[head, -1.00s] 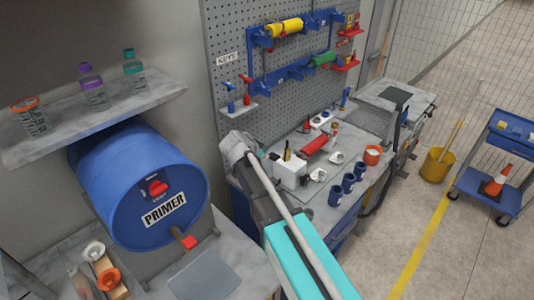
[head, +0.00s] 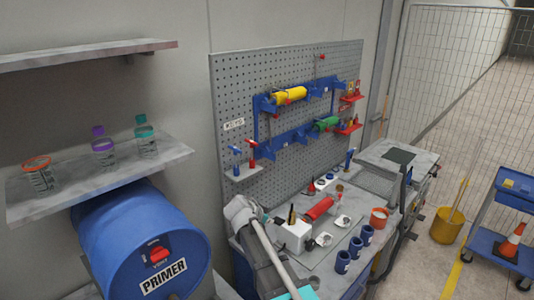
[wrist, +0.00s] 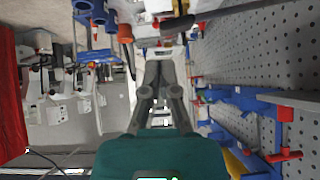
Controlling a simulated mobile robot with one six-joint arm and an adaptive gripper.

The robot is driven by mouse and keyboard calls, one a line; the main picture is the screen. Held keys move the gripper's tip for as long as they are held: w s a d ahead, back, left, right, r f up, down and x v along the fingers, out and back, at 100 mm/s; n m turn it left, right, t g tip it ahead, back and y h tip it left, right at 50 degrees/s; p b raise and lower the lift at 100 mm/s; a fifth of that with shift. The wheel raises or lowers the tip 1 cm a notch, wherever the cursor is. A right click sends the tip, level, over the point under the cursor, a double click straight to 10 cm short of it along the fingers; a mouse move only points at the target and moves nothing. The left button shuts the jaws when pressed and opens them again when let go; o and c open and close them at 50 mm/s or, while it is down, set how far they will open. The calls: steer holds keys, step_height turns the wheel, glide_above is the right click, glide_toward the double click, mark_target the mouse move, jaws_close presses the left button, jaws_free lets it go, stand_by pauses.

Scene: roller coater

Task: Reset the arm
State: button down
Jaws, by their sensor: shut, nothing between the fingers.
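My gripper (wrist: 159,55) shows in the middle of the wrist view, its dark grey fingers together and nothing between them. In the head view my arm shows at the lower middle, in front of the workbench's near end. The fingertips cannot be made out there. The wrist view looks along the grey pegboard (wrist: 245,60), which fills its right side, with the gripper apart from it as far as I can tell.
The pegboard (head: 230,100) holds yellow (head: 290,95) and green (head: 326,124) rollers. The workbench below carries a red roller (head: 319,208), dark blue cups (head: 355,248) and an orange-white pot (head: 379,217). A blue cart (head: 490,245) is at right.

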steer(key=s+d+f+n+g+y+b, duration=0.3)
steer(key=s+d+f+b, duration=0.3)
steer(key=s+d+f, duration=0.2)
steer(key=s+d+f+n+g+y+b, duration=0.3)
steer(key=s+d+f+n+b, duration=0.3)
steer(key=s+d+f, duration=0.2)
steer(key=s+f, duration=0.2)
steer(key=s, duration=0.2)
steer(key=shift+s+d+g, duration=0.15)
steer(key=shift+s+g, duration=0.15)
steer(key=shift+g, duration=0.1)
steer(key=shift+f, duration=0.1)
stand_by(1.0)
